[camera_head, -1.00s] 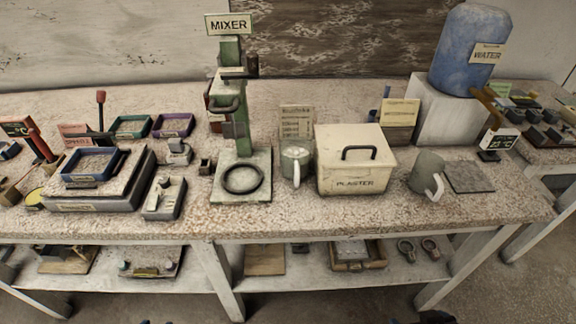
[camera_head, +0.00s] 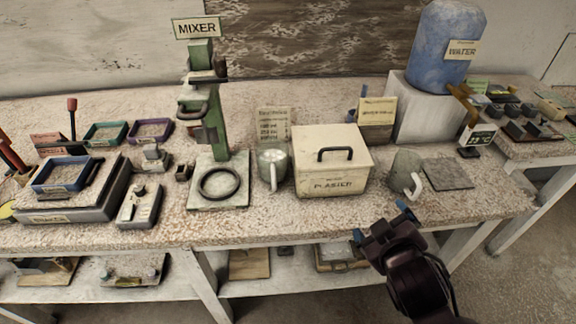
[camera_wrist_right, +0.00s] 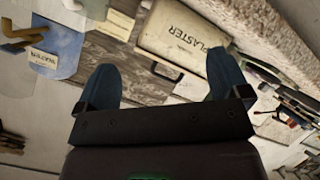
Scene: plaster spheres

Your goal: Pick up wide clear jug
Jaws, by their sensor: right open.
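A grey, see-through jug (camera_head: 405,172) with a pale handle stands on the bench just right of the plaster box; it looks like the wide clear jug. A second jug or mug (camera_head: 272,168) with a pale handle and whitish contents stands left of the box. My right gripper (camera_head: 381,222) is open and empty, in front of the bench edge, below and short of the grey jug. Its two blue fingers are spread apart in the right wrist view (camera_wrist_right: 164,82), where I cannot clearly make out the jug. My left gripper is not in view.
The plaster box (camera_head: 332,165) stands close left of the grey jug, and a flat dark slab (camera_head: 447,174) lies to its right. The blue water container (camera_head: 440,50) is on a white block behind. The green mixer (camera_head: 212,130) stands further left.

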